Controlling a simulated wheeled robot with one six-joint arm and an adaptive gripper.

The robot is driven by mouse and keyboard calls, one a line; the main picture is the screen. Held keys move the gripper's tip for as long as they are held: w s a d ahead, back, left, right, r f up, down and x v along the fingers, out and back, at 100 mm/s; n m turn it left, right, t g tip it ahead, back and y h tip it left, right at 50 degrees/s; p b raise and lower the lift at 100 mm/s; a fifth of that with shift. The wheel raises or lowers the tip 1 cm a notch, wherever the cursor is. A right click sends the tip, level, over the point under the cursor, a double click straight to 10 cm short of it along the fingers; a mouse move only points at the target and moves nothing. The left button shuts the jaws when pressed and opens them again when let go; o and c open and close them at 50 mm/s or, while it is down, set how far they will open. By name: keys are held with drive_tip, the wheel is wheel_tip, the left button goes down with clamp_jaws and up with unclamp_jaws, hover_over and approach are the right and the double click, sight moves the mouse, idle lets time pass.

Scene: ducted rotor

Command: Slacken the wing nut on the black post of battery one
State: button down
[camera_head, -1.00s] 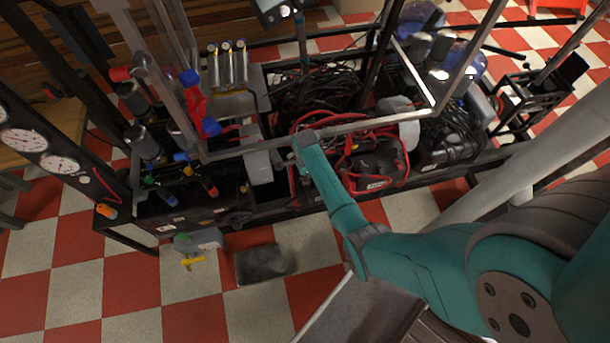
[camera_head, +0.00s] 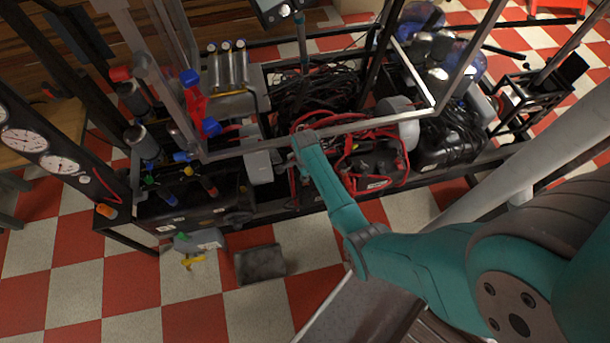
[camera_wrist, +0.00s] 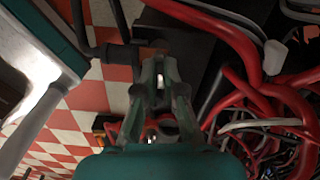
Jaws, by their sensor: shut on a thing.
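In the wrist view my gripper (camera_wrist: 160,88) is closed, with its fingertips close together. A small pale piece (camera_wrist: 160,80) shows between the fingers, in the place of the wing nut; its shape is too small to make out. The fingers hide the post under it. In the head view a black battery (camera_head: 375,165) with red cables lies beside my teal arm's end, and the arm hides the gripper there. No label marks which battery is number one.
Thick red cables (camera_wrist: 275,95) crowd the right of the wrist view. A grey metal frame bar (camera_head: 360,126) crosses above the batteries. Bundled black cables (camera_head: 315,92) lie behind. A panel with round gauges (camera_head: 25,140) stands at the left. The checkered floor in front is mostly open.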

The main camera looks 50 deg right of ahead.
drive_tip(key=n, duration=0.5)
drive_tip(key=shift+n, duration=0.3)
drive_tip(key=n, duration=0.9)
drive_tip(key=shift+f+n, duration=0.1)
drive_tip(key=shift+n, duration=2.1)
drive_tip(key=c, duration=1.3)
unclamp_jaws()
wheel_tip(320, 180, up, 12)
drive_tip(key=shift+r, duration=0.1)
